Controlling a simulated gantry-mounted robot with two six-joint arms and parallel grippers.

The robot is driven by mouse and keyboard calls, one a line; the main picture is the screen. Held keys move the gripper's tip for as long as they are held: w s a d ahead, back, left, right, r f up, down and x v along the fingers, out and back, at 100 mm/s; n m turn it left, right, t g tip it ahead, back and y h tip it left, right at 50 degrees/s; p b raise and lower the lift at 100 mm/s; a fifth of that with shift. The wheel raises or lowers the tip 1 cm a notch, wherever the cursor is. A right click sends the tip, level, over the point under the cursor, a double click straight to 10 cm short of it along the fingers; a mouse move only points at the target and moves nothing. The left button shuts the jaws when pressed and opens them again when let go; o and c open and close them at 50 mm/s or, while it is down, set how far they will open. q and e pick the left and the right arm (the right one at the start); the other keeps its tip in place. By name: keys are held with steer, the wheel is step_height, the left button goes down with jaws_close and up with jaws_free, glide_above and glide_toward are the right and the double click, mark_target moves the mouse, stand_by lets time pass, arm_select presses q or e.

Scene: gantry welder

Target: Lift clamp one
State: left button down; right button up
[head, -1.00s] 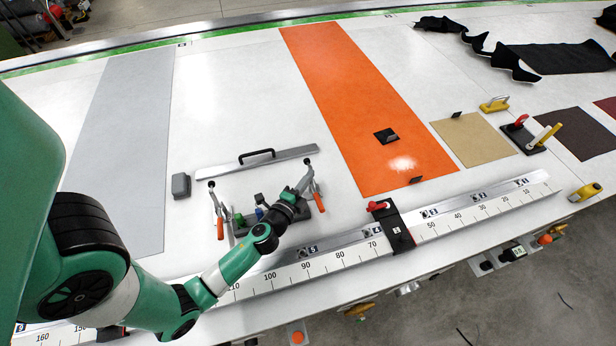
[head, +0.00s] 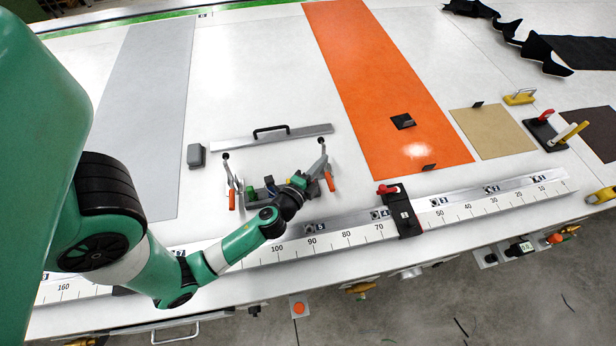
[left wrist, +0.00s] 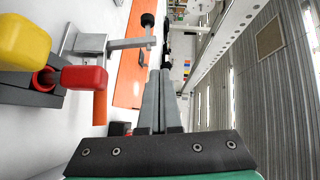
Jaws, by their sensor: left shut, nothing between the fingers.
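Two toggle clamps with orange handles stand near the ruler in the head view, a left clamp (head: 231,186) and a right clamp (head: 328,178). I cannot tell which is clamp one. My left gripper (head: 314,167) is shut and empty beside the right clamp, partly covering it. In the left wrist view, the closed grey fingers (left wrist: 164,78) point away from me. A clamp's grey bar (left wrist: 130,43) with a black rubber tip (left wrist: 148,19) stands near them, its orange handle (left wrist: 100,108) lower left. Contact between fingers and clamp cannot be told. My right gripper is out of view.
A steel bar with a black handle (head: 270,129) lies behind the clamps, with a grey block (head: 196,155) at its left. The ruler (head: 345,238) runs along the front, carrying a black stop with a red lever (head: 402,212). The orange sheet (head: 375,80) lies right.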

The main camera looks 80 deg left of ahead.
arm_select(q)
steer(key=r+b+v, duration=0.1)
steer(key=v, duration=0.7)
steer(key=shift+s+a, duration=0.15)
steer(key=shift+s, duration=0.15)
steer(key=shift+r, duration=0.1)
